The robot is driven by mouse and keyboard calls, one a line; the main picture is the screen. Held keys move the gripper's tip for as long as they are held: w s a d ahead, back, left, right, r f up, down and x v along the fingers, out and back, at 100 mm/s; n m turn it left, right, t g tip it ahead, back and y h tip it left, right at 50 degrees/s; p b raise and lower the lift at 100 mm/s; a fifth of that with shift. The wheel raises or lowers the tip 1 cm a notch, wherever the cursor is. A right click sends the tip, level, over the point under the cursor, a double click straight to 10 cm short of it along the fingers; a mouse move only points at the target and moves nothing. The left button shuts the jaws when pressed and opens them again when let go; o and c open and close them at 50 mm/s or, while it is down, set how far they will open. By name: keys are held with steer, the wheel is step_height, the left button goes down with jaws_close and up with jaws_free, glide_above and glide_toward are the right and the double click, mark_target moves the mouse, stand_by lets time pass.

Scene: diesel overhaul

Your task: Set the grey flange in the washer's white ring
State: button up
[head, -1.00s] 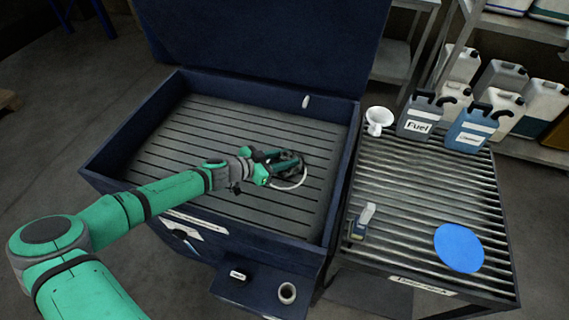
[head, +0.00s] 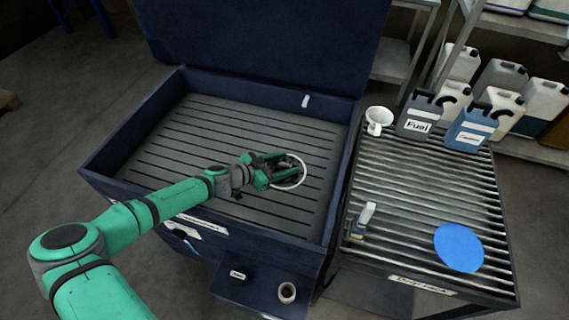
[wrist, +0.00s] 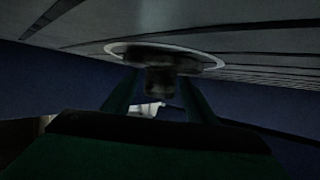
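The grey flange (wrist: 160,84) shows dark in the wrist view, its disc inside the white ring (wrist: 110,47) and its round hub facing my gripper. The disc seems to lie flat on the washer floor within the ring; exact seating is too dark to tell. My gripper (wrist: 160,90) has one finger on each side of the hub, with a narrow gap on both sides. In the head view my gripper (head: 283,169) is low over the white ring (head: 304,172), fingers spread, hiding most of the flange. The washer (head: 205,122) is a dark blue tub with a slatted grey floor.
The washer's raised walls and upright lid (head: 260,40) surround the floor. A small white item (head: 306,101) lies at the back. At right, a slatted rack (head: 400,185) holds a funnel (head: 378,120), jugs (head: 417,115) and a blue disc (head: 459,248). Floor left of my gripper is clear.

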steer(key=shift+r, duration=0.15)
steer(key=shift+s+a+r, duration=0.15)
steer(key=shift+a+r, duration=0.05)
steer(key=shift+a, duration=0.15)
steer(key=v, duration=1.1)
steer(key=shift+s, duration=0.2)
steer(key=shift+d, duration=0.1)
